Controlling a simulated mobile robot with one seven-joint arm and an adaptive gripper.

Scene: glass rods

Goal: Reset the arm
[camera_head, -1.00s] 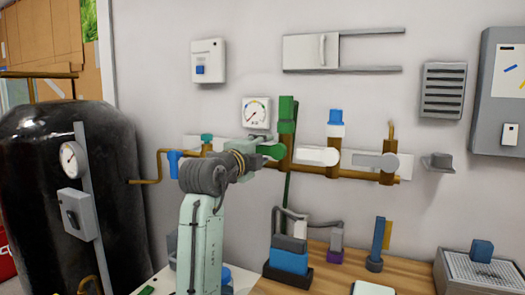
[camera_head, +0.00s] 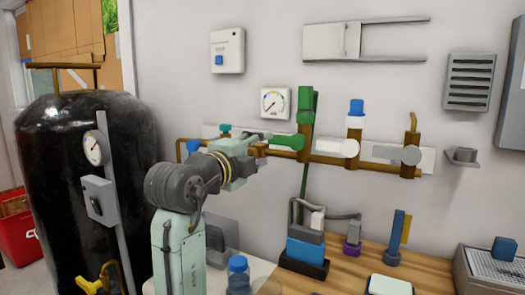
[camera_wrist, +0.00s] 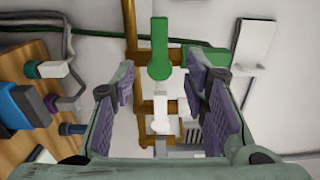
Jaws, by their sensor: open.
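My gripper (camera_head: 262,157) is in the middle of the head view, at the end of my pale green arm. It is open and empty, just left of a green valve handle (camera_head: 288,142) on the wall pipes. In the wrist view, my gripper (camera_wrist: 160,88) shows two purple-padded fingers wide apart. The green valve handle (camera_wrist: 159,62) shows in the gap between them, ahead of the fingertips. It touches neither finger there. The exact distance to it cannot be told.
Brown wall pipes (camera_head: 325,158) carry a white-handled valve (camera_head: 340,148) and a grey-handled valve (camera_head: 397,154). A black tank (camera_head: 70,190) stands at the left.

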